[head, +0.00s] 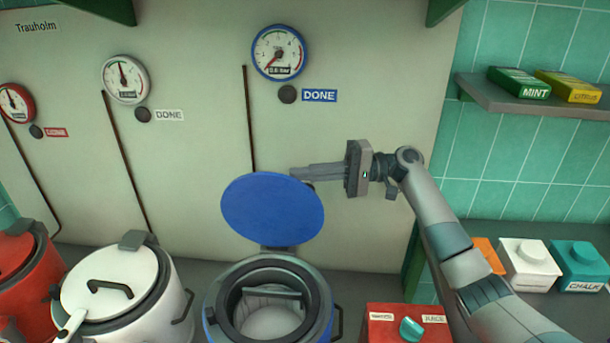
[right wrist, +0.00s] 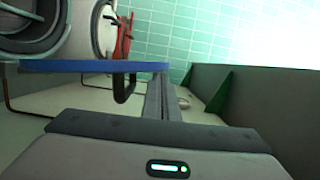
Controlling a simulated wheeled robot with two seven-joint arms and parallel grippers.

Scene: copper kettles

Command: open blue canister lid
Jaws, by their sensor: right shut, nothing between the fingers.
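The blue canister (head: 212,307) stands at the bottom middle of the head view with its top open. Its round blue lid (head: 272,208) is swung up on the hinge behind the rim and stands tilted upright. A pale interior shows inside the dark rim. My right gripper (head: 298,174) is shut and empty, its fingers pointing left just behind the lid's upper edge; I cannot tell whether they touch it. In the right wrist view the lid (right wrist: 95,66) shows edge-on beside the fingers (right wrist: 158,95), with its dark handle (right wrist: 124,88) hanging below. My left gripper is not in view.
A white canister (head: 120,290) and a red canister (head: 25,265) stand to the left, lids closed. A red box (head: 380,333) with a teal knob is right of the blue canister. Gauges line the wall behind, the blue gauge (head: 279,52) above. A shelf (head: 520,102) holds boxes upper right.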

